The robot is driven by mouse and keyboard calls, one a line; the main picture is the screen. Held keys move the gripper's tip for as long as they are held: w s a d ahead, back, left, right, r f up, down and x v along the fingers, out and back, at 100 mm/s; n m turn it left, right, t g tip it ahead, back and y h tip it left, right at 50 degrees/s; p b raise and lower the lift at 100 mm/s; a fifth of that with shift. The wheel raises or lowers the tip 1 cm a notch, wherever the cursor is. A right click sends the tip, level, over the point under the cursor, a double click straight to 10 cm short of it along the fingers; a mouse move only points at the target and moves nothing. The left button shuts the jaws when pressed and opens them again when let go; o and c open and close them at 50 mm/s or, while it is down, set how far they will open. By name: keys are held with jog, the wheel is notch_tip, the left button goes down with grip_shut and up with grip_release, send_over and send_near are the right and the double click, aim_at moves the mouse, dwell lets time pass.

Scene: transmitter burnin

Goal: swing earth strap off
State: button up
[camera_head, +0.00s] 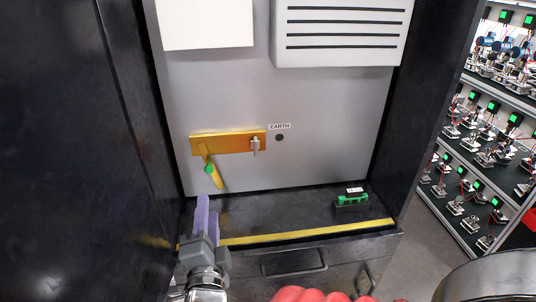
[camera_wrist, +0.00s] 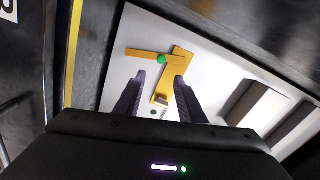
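A yellow bar (camera_head: 228,142) sits roughly level on the grey back panel, left of a label reading EARTH (camera_head: 279,126). A metal post (camera_head: 255,146) stands at its right end. A short yellow lever (camera_head: 217,180) hangs down from its left part, with a green spot (camera_head: 209,169) on it. I cannot tell which yellow piece is the earth strap. In the wrist view the bar (camera_wrist: 178,65) and lever (camera_wrist: 140,54) show beyond my fingers. My gripper (camera_head: 204,208) is open and empty, below the lever; its two spread fingers also show in the wrist view (camera_wrist: 160,77).
Dark cabinet walls (camera_head: 130,100) close in on both sides. A yellow-edged ledge (camera_head: 290,237) runs below the panel, carrying a green block (camera_head: 351,199) at right. A louvred box (camera_head: 340,30) and white sheet (camera_head: 205,22) are above. Open space lies before the panel.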

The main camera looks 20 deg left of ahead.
jog(key=shift+c, duration=0.4)
jog(key=shift+w+d+r, duration=0.1)
jog(key=shift+w+d, duration=0.05)
jog(key=shift+w, duration=0.15)
jog(key=shift+c, duration=1.4)
jog(key=w+d+n+g, duration=0.1)
jog(key=w+d, duration=0.1)
jog(key=w+d+r+n+g, duration=0.1)
jog(key=w+d, duration=0.1)
jog(key=w+d+n+g, duration=0.1)
jog(key=w+d, duration=0.2)
jog(key=shift+r+h, duration=0.35)
jog(key=shift+h, duration=0.05)
grip_shut()
jog(key=w+d+n+g+h, duration=0.15)
jog(key=d+n, duration=0.25)
jog(key=d, duration=0.8)
jog(key=s+d+g+h, duration=0.2)
jog(key=s+d, duration=0.2)
jog(key=d, duration=0.4)
jog(key=s+d+f+n+g+h, duration=0.1)
jog(key=s+d+h, duration=0.1)
jog(key=s+d, duration=0.3)
jog(key=s+d+f+n+g+h, duration=0.1)
jog(key=s+d, duration=0.3)
jog(key=d, duration=0.8)
jog(key=shift+s+d+g+h, duration=0.3)
jog(key=shift+d+g+h, duration=0.05)
jog(key=shift+g+h, duration=0.45)
jog(key=shift+a, duration=0.1)
